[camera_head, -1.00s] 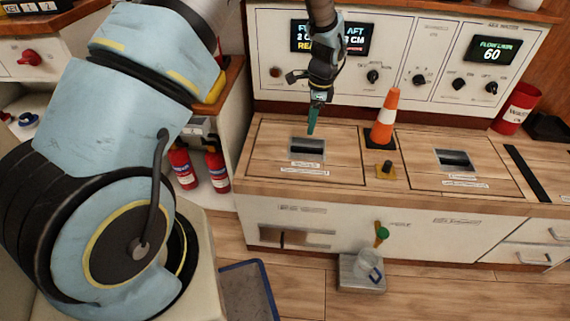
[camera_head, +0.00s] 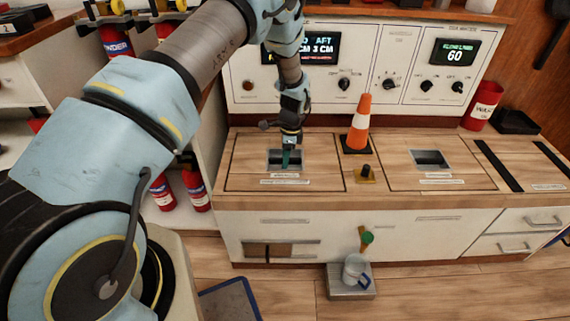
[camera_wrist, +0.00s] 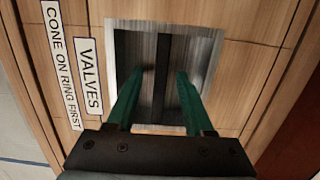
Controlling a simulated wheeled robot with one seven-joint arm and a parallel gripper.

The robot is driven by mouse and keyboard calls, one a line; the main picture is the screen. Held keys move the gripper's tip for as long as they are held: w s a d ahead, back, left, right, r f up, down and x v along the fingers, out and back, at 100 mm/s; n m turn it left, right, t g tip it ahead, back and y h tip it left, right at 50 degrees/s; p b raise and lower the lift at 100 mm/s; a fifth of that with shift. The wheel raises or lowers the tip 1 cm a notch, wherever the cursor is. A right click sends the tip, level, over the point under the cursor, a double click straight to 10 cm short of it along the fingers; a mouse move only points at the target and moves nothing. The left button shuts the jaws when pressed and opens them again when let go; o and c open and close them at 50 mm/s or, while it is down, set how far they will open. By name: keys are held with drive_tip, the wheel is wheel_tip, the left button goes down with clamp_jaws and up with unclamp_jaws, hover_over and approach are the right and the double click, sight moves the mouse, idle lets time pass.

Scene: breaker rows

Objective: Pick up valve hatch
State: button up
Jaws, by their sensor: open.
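The valve hatch (camera_head: 240,175) is a wooden panel in the left part of the counter top, with a recessed metal pull that has a dark bar (camera_wrist: 163,75) across its middle. In the wrist view, labels beside the recess read "VALVES" and "CONE ON RING FIRST". My gripper (camera_wrist: 160,85) is open, with its two green fingers reaching into the recess, one on each side of the bar. They look apart from the bar, though exact depth is hard to tell. In the head view my gripper (camera_head: 286,160) points down at the recess. The hatch lies flat and shut.
An orange and white cone (camera_head: 359,123) stands on the counter right of the hatch, with a small yellow-based knob (camera_head: 366,175) in front. A second hatch (camera_head: 431,159) lies further right. A control panel (camera_head: 345,70) rises behind. A bucket (camera_head: 355,270) stands below.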

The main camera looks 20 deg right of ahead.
drive_tip(key=shift+f, duration=0.1)
drive_tip(key=shift+c, duration=0.2)
clamp_jaws()
idle(1.2)
